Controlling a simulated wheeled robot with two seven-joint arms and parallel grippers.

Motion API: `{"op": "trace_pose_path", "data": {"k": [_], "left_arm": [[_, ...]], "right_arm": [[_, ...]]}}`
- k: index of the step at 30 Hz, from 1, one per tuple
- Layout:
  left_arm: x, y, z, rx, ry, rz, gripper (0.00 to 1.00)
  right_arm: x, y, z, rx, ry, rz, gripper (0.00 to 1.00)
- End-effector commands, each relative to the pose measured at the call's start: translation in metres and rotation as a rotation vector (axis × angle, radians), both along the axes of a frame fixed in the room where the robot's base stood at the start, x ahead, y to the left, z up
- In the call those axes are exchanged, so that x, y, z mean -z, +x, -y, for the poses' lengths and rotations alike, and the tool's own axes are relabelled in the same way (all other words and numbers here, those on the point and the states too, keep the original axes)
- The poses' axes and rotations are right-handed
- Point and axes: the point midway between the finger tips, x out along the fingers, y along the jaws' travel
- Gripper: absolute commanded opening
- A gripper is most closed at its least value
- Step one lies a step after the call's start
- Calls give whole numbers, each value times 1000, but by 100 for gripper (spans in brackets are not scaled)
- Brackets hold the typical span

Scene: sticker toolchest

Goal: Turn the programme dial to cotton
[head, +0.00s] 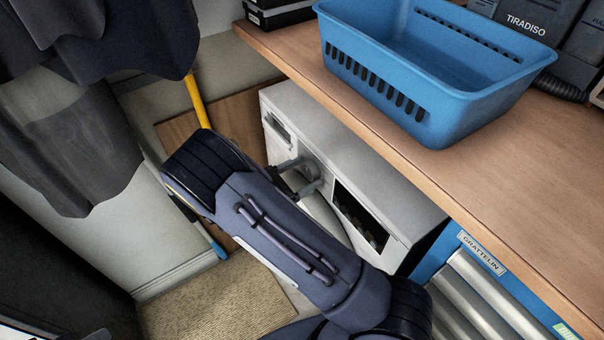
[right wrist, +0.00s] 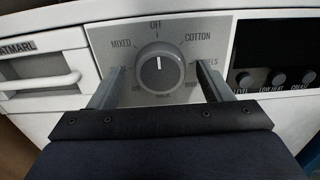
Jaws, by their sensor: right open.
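The programme dial (right wrist: 160,68) is a round grey knob on the washing machine's (head: 345,150) light front panel. Its white mark points up, close to OFF. The COTTON label (right wrist: 198,38) is up and to the right of the dial, and MIXED is up and to the left. Other labels are partly hidden by my fingers. My right gripper (right wrist: 160,75) is open, one finger on each side of the dial; I cannot tell whether either touches it. In the head view my right gripper (head: 302,177) reaches the machine's front. My left gripper is not in view.
A drawer with a white handle (right wrist: 45,82) is left of the dial; a dark panel (right wrist: 275,42) with small knobs is right. A wooden worktop (head: 500,170) carrying a blue basket (head: 385,80) overhangs the machine. Dark clothes (head: 110,45) hang at left.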

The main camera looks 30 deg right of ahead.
Motion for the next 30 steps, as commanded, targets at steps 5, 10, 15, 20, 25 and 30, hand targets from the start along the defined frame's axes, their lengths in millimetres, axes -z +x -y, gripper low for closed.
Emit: {"op": "trace_pose_path", "data": {"k": [5, 10, 15, 20, 25, 30], "left_arm": [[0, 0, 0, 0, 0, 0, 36], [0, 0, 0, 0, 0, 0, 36], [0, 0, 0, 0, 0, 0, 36], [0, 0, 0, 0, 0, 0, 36], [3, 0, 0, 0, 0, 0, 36], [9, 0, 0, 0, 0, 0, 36]], "right_arm": [[0, 0, 1, 0, 0, 0, 72], [0, 0, 0, 0, 1, 0, 55], [0, 0, 0, 0, 1, 0, 33], [0, 0, 0, 0, 1, 4, 28], [1, 0, 0, 0, 4, 39, 28], [2, 0, 0, 0, 11, 127, 28]]}}
